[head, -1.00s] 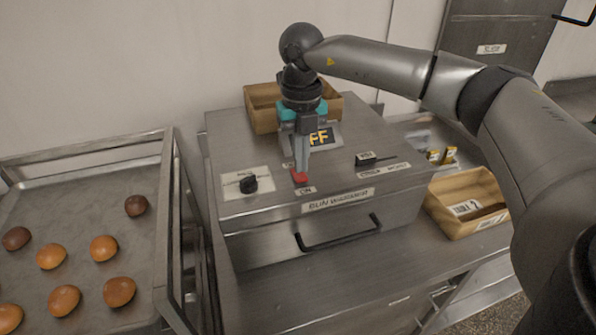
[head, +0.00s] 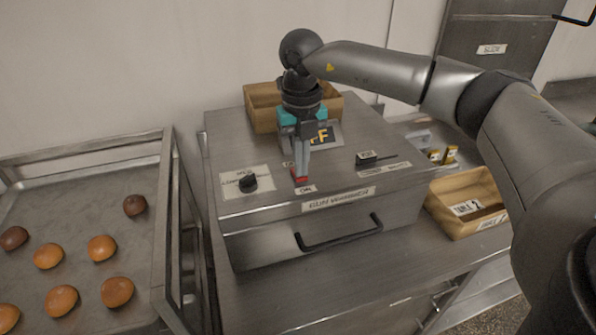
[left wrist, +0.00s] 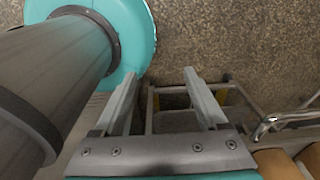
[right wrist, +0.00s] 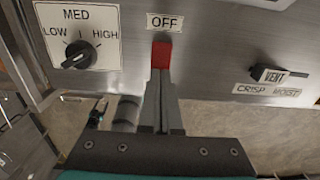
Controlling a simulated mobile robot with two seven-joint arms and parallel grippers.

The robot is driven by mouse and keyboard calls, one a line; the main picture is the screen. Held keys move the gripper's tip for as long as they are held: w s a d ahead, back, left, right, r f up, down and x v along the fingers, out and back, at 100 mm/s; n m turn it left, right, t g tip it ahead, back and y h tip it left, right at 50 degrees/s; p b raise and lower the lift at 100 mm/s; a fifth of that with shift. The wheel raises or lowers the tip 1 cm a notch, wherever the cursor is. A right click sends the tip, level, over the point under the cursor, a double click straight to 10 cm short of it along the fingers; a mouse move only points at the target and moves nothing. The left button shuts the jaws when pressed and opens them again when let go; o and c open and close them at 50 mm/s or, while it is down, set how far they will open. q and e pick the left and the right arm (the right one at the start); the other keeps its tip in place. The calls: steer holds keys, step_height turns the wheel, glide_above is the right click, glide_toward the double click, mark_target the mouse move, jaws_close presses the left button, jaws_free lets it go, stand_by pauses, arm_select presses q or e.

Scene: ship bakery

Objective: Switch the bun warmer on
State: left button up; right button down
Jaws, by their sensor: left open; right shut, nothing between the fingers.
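The bun warmer (head: 275,262) is a steel box on a steel counter, with a front handle. Its red switch (head: 300,175) is on the top panel, between an OFF label (right wrist: 165,22) and an ON label (head: 306,189). The switch also shows in the right wrist view (right wrist: 161,54). My right gripper (head: 301,168) is shut and empty, its fingertips at the switch; I cannot tell if they touch it. A dark display (head: 324,136) shows yellow "FF", its left part hidden by the gripper. My left gripper (left wrist: 158,82) is open and empty, away from the warmer.
A black knob (head: 248,183) is left of the switch and a vent slider (head: 367,157) right of it. A wooden box (head: 262,108) stands behind my right gripper. Another wooden box (head: 466,216) is at right. A tray (head: 85,218) of several buns is at left.

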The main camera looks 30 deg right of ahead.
steer(key=shift+f, duration=0.25)
steer(key=shift+r, duration=0.1)
steer(key=shift+r+p, duration=2.65)
steer(key=shift+r, duration=0.8)
steer(key=shift+f, duration=0.1)
